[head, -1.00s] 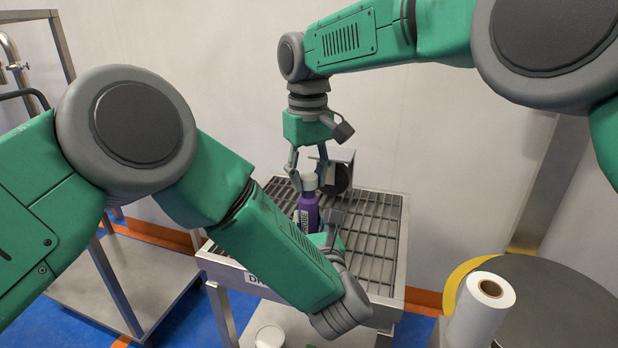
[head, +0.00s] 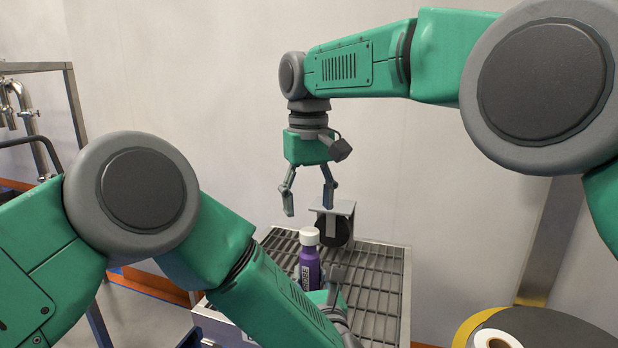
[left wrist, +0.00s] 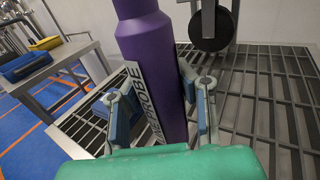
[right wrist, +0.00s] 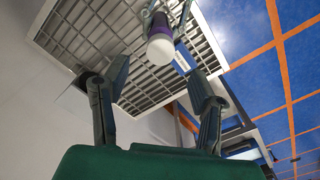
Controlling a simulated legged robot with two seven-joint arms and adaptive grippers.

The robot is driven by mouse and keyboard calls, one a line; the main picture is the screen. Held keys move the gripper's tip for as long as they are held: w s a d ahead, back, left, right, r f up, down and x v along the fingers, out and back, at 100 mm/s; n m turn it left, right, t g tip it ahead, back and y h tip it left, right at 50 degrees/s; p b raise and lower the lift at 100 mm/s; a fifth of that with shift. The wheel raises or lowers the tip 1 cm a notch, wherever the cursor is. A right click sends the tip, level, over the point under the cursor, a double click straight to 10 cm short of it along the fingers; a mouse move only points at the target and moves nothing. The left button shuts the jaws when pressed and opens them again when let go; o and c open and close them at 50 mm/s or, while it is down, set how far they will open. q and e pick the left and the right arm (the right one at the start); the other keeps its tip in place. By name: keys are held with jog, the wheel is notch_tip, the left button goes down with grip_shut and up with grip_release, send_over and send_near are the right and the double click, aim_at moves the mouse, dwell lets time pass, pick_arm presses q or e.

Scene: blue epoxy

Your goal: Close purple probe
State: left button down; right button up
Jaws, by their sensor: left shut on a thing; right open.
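The purple probe bottle (head: 309,266) stands upright over the slatted rack, its white cap (head: 309,236) on top. In the left wrist view the purple body (left wrist: 150,70) sits between the fingers of my left gripper (left wrist: 160,108), which is shut on it. In the head view my left arm hides most of that gripper. My right gripper (head: 308,203) is open and empty, above the cap and apart from it. In the right wrist view the cap (right wrist: 160,50) shows beyond the open fingers (right wrist: 160,95).
The slatted metal rack (head: 376,295) lies under the bottle. A bracket with a black disc (head: 334,229) stands behind it. A white roll (head: 497,340) and a dark round top with a yellow rim (head: 555,325) are at lower right. A metal table (left wrist: 50,75) stands at left in the left wrist view.

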notch_tip(320, 180, up, 6)
dwell(0.4)
jog(key=shift+w, duration=0.1)
pick_arm(q)
jog(key=c, duration=1.2)
grip_release()
jog(key=v, duration=1.2)
jog(key=shift+f, duration=0.1)
